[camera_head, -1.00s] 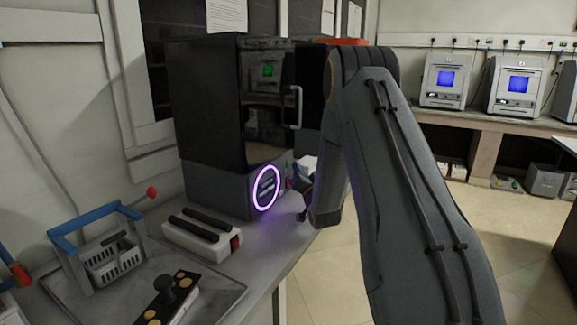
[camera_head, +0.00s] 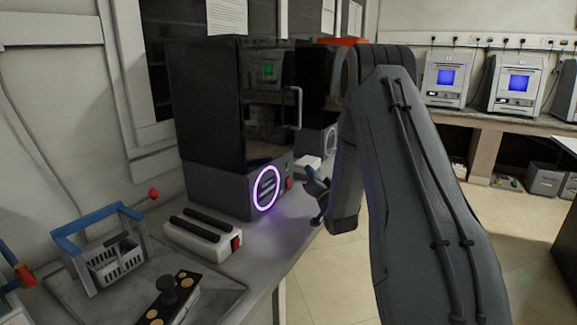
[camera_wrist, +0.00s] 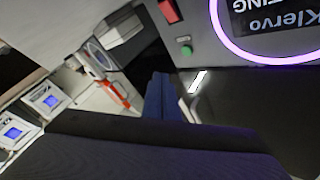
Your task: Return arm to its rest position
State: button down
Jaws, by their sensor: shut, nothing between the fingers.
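My arm comes in from the lower right of the head view and bends down behind its forearm. My gripper (camera_head: 317,190) shows as a small dark and blue shape at the arm's far end, just right of the black machine (camera_head: 215,110) and above the bench edge. In the wrist view its dark blue fingers (camera_wrist: 160,92) are together with nothing visible between them. The machine's purple light ring (camera_wrist: 233,40) and its green button (camera_wrist: 186,50) show upside down in the wrist view, in front of my gripper.
A white box with two black bars (camera_head: 203,235) stands before the machine. Open floor (camera_head: 515,250) lies right of my arm.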

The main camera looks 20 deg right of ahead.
dwell(0.6)
jog(key=s+a+f+n+g, duration=0.1)
jog(key=s+a+g, duration=0.2)
jog(key=a, duration=0.1)
jog(key=s+a+n+g+p, duration=0.1)
jog(key=s+a+g, duration=0.2)
jog(key=s+a, duration=0.1)
jog(key=s+a+f+n+g+y, duration=0.1)
jog(key=s+a+n+g, duration=0.1)
jog(key=s+a+g, duration=0.1)
jog(key=shift+s+a+f+p, duration=0.2)
jog(key=shift+s+a, duration=0.2)
jog(key=shift+a, duration=0.15)
jog(key=shift+s+a+f+p, duration=0.1)
jog(key=shift+s+a+f, duration=0.05)
jog(key=shift+s+a, duration=0.3)
jog(key=s+a+n+g, duration=0.2)
jog(key=s+a+g, duration=0.3)
jog(key=s, duration=1)
jog(key=s+a+n+g+y+p, duration=0.1)
jog(key=s+a+g, duration=0.4)
jog(key=s, duration=1.1)
jog(key=shift+s+a+r+n, duration=0.15)
jog(key=shift+a+r+n, duration=0.15)
jog(key=shift+a+n, duration=0.45)
